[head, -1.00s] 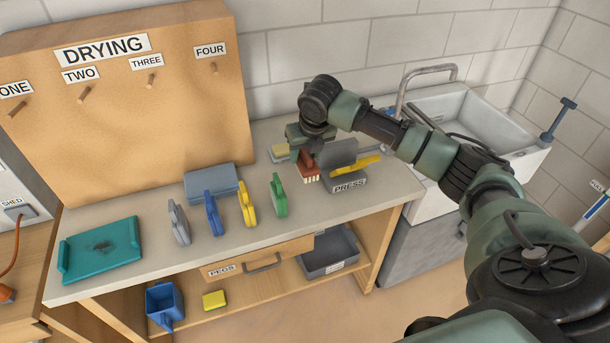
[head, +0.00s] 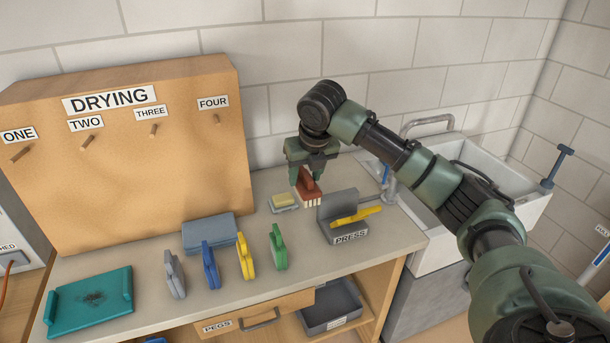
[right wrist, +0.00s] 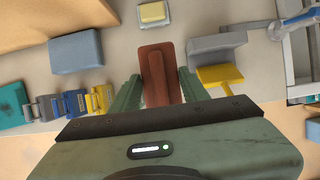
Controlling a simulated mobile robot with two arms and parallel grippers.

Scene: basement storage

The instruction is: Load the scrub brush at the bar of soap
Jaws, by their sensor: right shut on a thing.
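The scrub brush (head: 308,186) has a red-brown back and pale bristles pointing down. My right gripper (head: 308,172) is shut on it and holds it above the counter, between the soap and the press. In the right wrist view the brush back (right wrist: 158,70) lies between the two green fingers. The bar of soap (head: 284,199) is pale yellow and sits on a grey dish, behind and left of the brush; it also shows in the right wrist view (right wrist: 152,12). Brush and soap look apart. My left gripper is not in view.
The grey press (head: 333,229) with a yellow handle stands right of the brush. A blue-grey block (head: 208,233), a teal tray (head: 90,304), the drying board (head: 130,175) and a sink (head: 480,160) surround the counter.

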